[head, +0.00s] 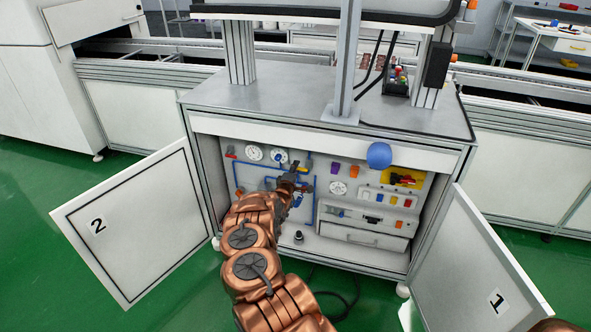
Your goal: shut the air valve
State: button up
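The open cabinet (330,131) holds a back panel with blue air piping (314,205) on its left half. Small blue fittings show along the piping, one at the upper right of it (308,164). A small red part (231,152) sits at the panel's upper left. I cannot tell for sure which of these is the air valve. My gripper (297,181) is inside the cabinet, in front of the piping. It is dark and small in the view, and its fingers overlap the fittings, so I cannot tell whether it touches or holds one. My arm hides the lower left of the panel.
Door 2 (135,222) stands open at left and door 1 (480,265) at right. A blue rounded thing (379,155) is at the cabinet's upper edge. A dark cable lies on the green floor.

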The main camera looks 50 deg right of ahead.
jog(key=shift+o, duration=0.8)
jog(key=shift+a, duration=0.15)
jog(key=v, duration=1.1)
jog(key=shift+s+a, duration=0.15)
jog(key=shift+a, duration=0.15)
